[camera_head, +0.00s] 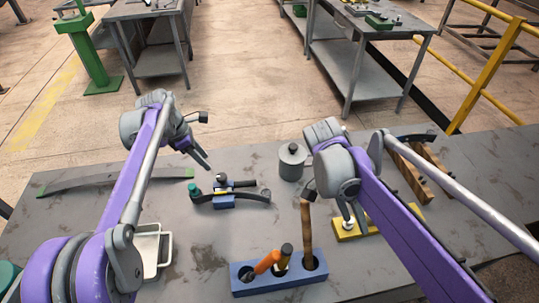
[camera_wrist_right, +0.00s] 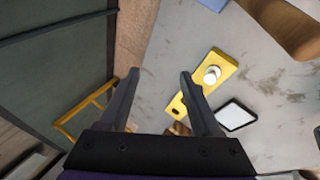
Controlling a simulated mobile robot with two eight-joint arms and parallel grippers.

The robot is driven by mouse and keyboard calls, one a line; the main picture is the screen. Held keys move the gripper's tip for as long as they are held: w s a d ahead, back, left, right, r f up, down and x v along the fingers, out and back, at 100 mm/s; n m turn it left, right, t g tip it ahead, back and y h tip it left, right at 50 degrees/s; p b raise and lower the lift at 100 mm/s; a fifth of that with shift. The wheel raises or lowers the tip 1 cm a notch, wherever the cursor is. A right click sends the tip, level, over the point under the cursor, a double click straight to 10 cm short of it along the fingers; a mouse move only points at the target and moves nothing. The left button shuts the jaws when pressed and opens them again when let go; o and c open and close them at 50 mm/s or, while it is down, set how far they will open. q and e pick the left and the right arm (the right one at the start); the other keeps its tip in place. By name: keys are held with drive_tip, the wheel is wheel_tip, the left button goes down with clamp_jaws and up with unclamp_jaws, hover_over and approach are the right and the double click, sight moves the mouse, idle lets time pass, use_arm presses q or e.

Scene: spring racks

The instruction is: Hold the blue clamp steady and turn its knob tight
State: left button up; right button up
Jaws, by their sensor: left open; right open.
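The blue clamp (camera_head: 224,202) sits on the grey table left of centre, around a dark curved spring strip (camera_head: 250,195). A green rounded piece (camera_head: 194,190) stands at its left end and a dark cylindrical piece (camera_head: 222,181) on top; I cannot tell which is the knob. My left gripper (camera_head: 207,143) is open and empty, above and behind the clamp, not touching it. My right gripper is open and empty in the right wrist view (camera_wrist_right: 159,78), over the table's right part, well away from the clamp.
A blue holder (camera_head: 245,287) with handled tools stands at the front. A yellow block (camera_head: 347,233) is under my right arm; it shows in the wrist view (camera_wrist_right: 222,65). A grey lidded canister (camera_head: 292,163) is right of the clamp, a pale tray (camera_head: 150,240) left. Wooden blocks (camera_head: 405,170) lie right.

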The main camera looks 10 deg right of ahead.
drive_tip(key=w+a+f+m+t+y, duration=0.15)
drive_tip(key=w+a, duration=0.25)
drive_tip(key=w, duration=0.4)
drive_tip(key=w+a+f+m+y, duration=0.1)
drive_tip(key=w+a+f+y, duration=0.15)
drive_tip(key=w, duration=0.55)
drive_tip(key=m+t+y, duration=0.2)
drive_tip(key=y, duration=0.3)
approach(254, 181)
drive_tip(key=x, duration=0.9)
drive_tip(key=shift+w+f, duration=0.1)
drive_tip(key=shift+f, duration=0.2)
clamp_jaws()
